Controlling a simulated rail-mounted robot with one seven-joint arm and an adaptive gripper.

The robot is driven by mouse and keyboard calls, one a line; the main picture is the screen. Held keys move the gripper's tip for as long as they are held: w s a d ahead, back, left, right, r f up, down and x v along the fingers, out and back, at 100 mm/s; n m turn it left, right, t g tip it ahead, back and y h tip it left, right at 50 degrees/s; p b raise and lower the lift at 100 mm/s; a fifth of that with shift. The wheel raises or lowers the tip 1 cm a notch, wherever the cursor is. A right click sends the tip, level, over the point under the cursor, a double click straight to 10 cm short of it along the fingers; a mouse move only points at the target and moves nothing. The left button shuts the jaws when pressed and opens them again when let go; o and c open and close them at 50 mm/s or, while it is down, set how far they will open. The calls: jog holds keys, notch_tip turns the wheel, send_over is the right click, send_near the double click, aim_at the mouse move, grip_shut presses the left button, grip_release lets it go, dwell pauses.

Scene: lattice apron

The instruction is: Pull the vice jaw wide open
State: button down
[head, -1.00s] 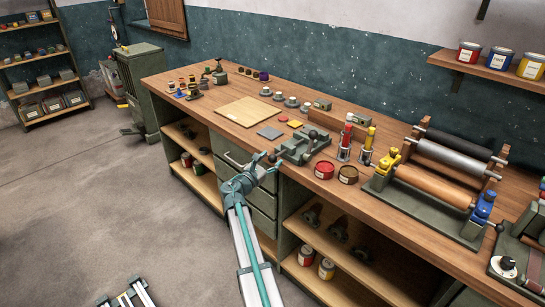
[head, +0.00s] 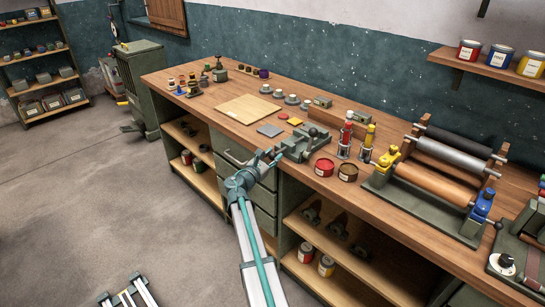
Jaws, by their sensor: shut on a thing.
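The grey-green vice (head: 304,145) is fixed on the front edge of the wooden workbench, with a dark round knob on its top. My gripper (head: 272,157) is at the vice's front left end, over the bench edge, and reaches it from the front. It is shut on the vice jaw at that end. The fingertips are small here and partly hide the part they hold. How wide the gap between the jaws is cannot be told from this view.
Drawers and open shelves are below the bench (head: 228,128). The floor in front is mostly clear.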

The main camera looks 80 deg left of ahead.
jog(key=s+a+b+v, duration=0.1)
jog(key=v, duration=0.5)
jog(key=shift+b, duration=0.4)
jog(key=c, duration=0.7)
grip_release()
jog(key=shift+d, duration=0.1)
jog(key=shift+c, duration=0.2)
jog(key=v, duration=1.2)
jog(key=shift+s, duration=0.1)
